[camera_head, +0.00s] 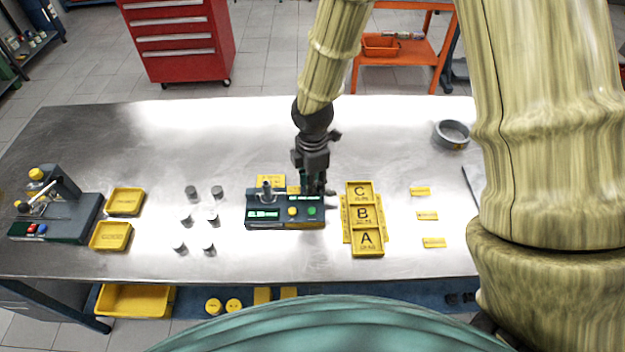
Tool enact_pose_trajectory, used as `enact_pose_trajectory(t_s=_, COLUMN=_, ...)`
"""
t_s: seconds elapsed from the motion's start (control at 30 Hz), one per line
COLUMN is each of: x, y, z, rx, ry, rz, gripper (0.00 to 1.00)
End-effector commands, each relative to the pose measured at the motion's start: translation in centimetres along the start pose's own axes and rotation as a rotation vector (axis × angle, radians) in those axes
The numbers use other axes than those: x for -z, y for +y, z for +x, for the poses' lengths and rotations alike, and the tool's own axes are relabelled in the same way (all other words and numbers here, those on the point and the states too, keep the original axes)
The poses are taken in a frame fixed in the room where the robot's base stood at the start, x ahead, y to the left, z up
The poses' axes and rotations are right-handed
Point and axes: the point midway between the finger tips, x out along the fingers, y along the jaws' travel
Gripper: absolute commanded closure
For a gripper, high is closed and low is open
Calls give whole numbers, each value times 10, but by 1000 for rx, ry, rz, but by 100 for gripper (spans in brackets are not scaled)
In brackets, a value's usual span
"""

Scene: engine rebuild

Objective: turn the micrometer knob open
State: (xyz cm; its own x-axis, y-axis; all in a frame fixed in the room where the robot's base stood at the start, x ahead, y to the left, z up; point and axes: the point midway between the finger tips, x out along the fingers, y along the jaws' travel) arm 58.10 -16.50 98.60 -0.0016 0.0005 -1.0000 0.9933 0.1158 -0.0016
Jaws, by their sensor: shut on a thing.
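The micrometer is a dark box (265,225) with a green lit display, a yellow and a green button, and a short grey post on top. It stands in the middle of the steel table. My gripper (316,190) points down at the box's right rear corner and is shut on what appears to be the micrometer knob. The fingers and the arm hide most of the knob, so its turn angle cannot be told.
A yellow tray (367,254) marked A, B and C stands close right of the gripper. Several grey cylinders (213,219) stand left of the box. Two yellow trays (110,236) and another dark device (62,222) are further left. A grey ring (452,132) lies back right.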

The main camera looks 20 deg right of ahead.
Motion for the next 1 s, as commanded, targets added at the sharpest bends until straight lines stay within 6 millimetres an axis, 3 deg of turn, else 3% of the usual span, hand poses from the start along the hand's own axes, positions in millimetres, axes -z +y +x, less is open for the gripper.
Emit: enact_pose_trajectory(t_s=1.0, x=-1, y=2, z=-2, rx=-5, ry=1, rz=911, gripper=100)
